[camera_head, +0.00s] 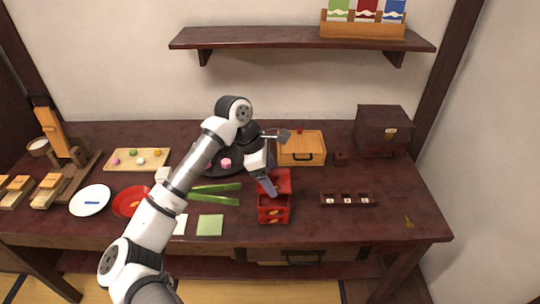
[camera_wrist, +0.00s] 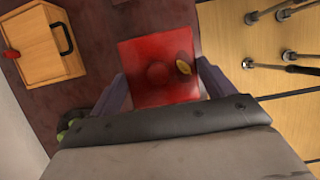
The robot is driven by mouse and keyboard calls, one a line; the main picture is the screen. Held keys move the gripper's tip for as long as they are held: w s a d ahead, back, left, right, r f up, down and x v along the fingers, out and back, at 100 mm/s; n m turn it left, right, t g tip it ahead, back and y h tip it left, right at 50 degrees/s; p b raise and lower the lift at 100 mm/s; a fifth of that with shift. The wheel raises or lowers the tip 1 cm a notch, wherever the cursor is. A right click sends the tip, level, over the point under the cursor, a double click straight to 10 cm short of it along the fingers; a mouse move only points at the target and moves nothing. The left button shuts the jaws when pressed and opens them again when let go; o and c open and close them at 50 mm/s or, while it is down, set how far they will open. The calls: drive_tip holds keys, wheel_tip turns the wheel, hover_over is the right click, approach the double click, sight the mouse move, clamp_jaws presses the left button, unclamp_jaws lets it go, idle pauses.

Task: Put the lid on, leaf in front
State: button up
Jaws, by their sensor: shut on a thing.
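My gripper (camera_head: 268,184) is shut on a red lid (camera_wrist: 147,55). In the wrist view the lid lies between the two fingers, with a round red knob (camera_wrist: 159,74) at its middle. A gold leaf (camera_wrist: 184,67) on the lid is at the side away from the wooden box, toward the table's front edge. In the head view, a red box (camera_head: 273,216) with gold marks on its front stands below my gripper near the front of the table. The lid is over or on the box; I cannot tell whether it is seated. The gripper hides part of both.
A wooden box (camera_head: 301,152) with a dark handle stands behind. A dark tray (camera_head: 347,200) with small compartments lies to the right. Green strips (camera_head: 214,199) and a green square (camera_head: 210,225) lie to the left. The table's right front is mostly clear.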

drive_tip(key=shift+w, duration=0.4)
drive_tip(key=shift+s+f+b, duration=0.15)
drive_tip(key=shift+f+b, duration=0.15)
drive_tip(key=shift+f, duration=0.4)
drive_tip(key=shift+f+b, duration=0.35)
drive_tip(key=shift+f, duration=1.3)
drive_tip(key=shift+f+b, duration=0.7)
drive_tip(key=shift+b, duration=0.2)
drive_tip(key=o, duration=0.9)
drive_tip(key=b+v, duration=0.2)
drive_tip(key=v, duration=1.2)
drive_tip(key=shift+d+b, duration=0.1)
drive_tip(key=shift+b, duration=0.2)
